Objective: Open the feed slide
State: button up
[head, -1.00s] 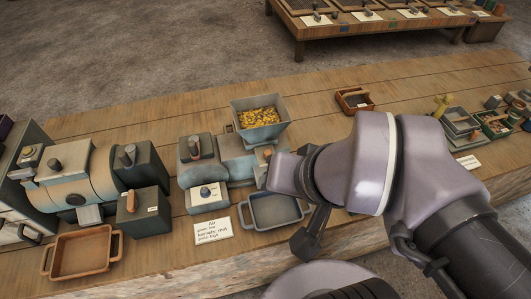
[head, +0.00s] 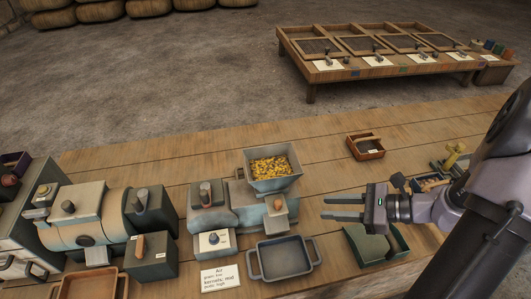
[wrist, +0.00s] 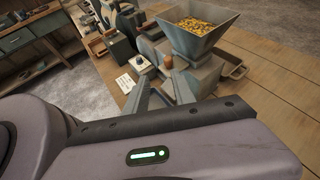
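The mill (head: 212,216) is a grey-green machine on the workbench. Its square hopper (head: 291,180) is full of yellow kernels (head: 270,168). Below the hopper is a grey block with a round wooden knob (head: 277,204), which I take to be the feed slide's knob; whether the slide is open I cannot tell. The knob also shows in the wrist view (wrist: 168,62), beyond the fingertips. My gripper (head: 326,208) is to the right of the knob, fingers pointing left at it, open and empty, with a clear gap. Its two fingers show in the wrist view (wrist: 162,92).
A grey tray (head: 284,258) sits in front of the mill, with a white label card (head: 220,278) beside it. A green box (head: 372,243) is below my gripper. Another rounded machine (head: 88,220) stands left. A small wooden tray (head: 366,147) lies behind, with bare bench around it.

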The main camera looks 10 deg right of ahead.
aim_at(279, 201)
jog(key=shift+m+t, duration=0.5)
jog(key=shift+m, duration=0.2)
jog(key=b+x, duration=0.1)
jog(key=x, duration=0.4)
jog(key=b+x, duration=0.2)
jog(key=x, duration=0.4)
jog(key=d+f+b+x, duration=0.1)
jog(key=b+x, duration=0.1)
jog(key=x, duration=0.4)
jog(key=shift+w, duration=0.25)
jog(key=shift+c, duration=0.4)
grip_shut()
